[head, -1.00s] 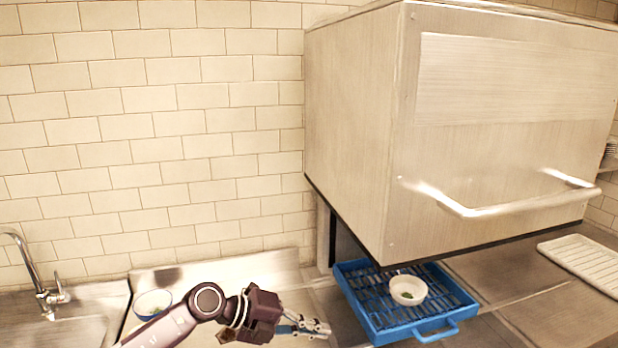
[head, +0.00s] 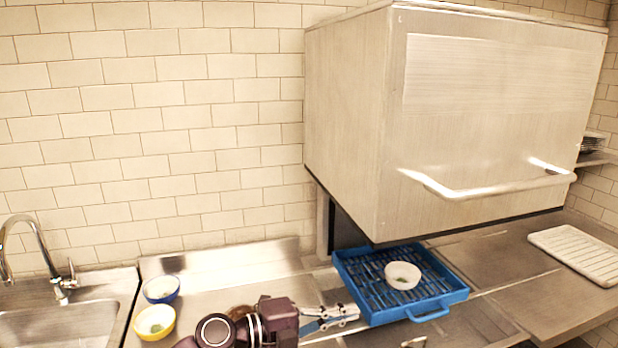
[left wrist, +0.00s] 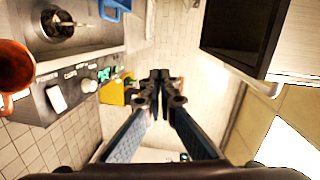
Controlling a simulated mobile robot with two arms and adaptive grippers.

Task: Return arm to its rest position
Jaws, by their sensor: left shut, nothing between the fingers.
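My left gripper (head: 345,314) shows low in the head view, past its dark purple wrist. Its fingers are together and empty, in front of the counter and just left of the blue rack's near corner in the picture. In the left wrist view the left gripper (left wrist: 159,82) points away with its fingertips together and nothing between them. My right gripper is not in view.
A blue rack (head: 452,297) holding a white bowl (head: 403,275) sits below the raised steel hood (head: 345,130). A blue bowl (head: 161,289) and a yellow bowl (head: 155,322) stand left of my arm, beside the sink (head: 75,325). A white ridged board (head: 578,253) lies at right.

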